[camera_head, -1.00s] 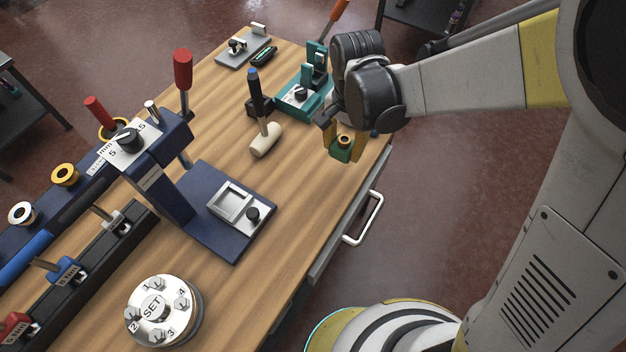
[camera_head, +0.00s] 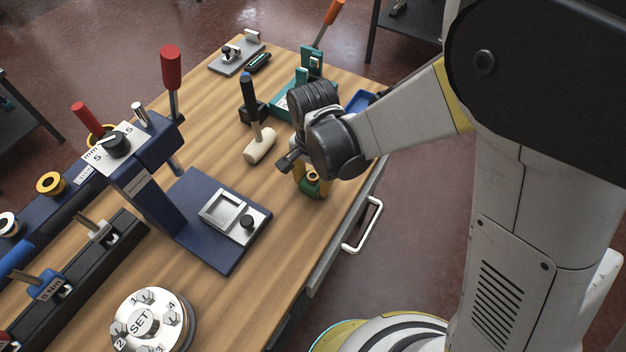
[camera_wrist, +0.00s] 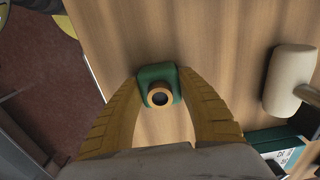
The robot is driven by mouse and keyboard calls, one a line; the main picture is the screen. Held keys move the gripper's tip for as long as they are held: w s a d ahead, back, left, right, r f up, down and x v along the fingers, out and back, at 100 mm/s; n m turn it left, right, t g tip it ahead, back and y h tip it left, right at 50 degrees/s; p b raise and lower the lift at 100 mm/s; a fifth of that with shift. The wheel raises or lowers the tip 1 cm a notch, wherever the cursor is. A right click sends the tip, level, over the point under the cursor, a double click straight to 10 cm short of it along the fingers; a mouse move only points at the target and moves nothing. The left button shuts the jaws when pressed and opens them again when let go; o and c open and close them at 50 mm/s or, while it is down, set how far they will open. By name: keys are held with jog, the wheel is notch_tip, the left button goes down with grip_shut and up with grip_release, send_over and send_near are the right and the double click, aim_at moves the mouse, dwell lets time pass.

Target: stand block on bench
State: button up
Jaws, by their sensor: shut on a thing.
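The green block (camera_head: 312,186), with a brass ring around a dark hole on its top, is between the yellow fingers of my gripper (camera_head: 306,182). In the wrist view the block (camera_wrist: 173,77) sits between both fingertips of my gripper (camera_wrist: 160,88), which are shut on it. The block looks upright, close to the right edge of the wooden bench (camera_head: 290,232). I cannot tell whether its base touches the wood. Part of the block is hidden by the fingers and wrist in the head view.
A blue press (camera_head: 195,232) with a square metal nest stands left of the block. A mallet (camera_head: 260,146) and a teal fixture (camera_head: 283,104) lie behind it. A round SET dial (camera_head: 150,322) is at the front. Bare wood lies between press and gripper; a drawer handle (camera_head: 372,225) juts from the edge.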

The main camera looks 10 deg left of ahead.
aim_at(313, 175)
jog(key=shift+f, duration=0.2)
jog(key=o, duration=1.3)
jog(key=shift+r, duration=0.15)
notch_tip(313, 175, up, 12)
jog(key=p, duration=0.4)
jog(key=shift+r, duration=0.1)
jog(key=s+d+r+n+t, duration=0.1)
jog(key=d+r+t, duration=0.1)
jog(key=d, duration=0.6)
jog(key=s+d+r+n+t, duration=0.2)
jog(key=d+r, duration=0.3)
jog(key=d, duration=0.4)
jog(key=s+d+r+n+t, duration=0.1)
jog(key=s+d+r+t, duration=0.1)
jog(key=d, duration=0.6)
jog(key=shift+s+d+r+n+t, duration=0.15)
jog(key=shift+r+t, duration=0.15)
jog(key=shift+r, duration=0.25)
jog(key=shift+s+d+r+n+t, duration=0.15)
jog(key=shift+r+t, duration=0.15)
jog(key=shift+r, duration=0.25)
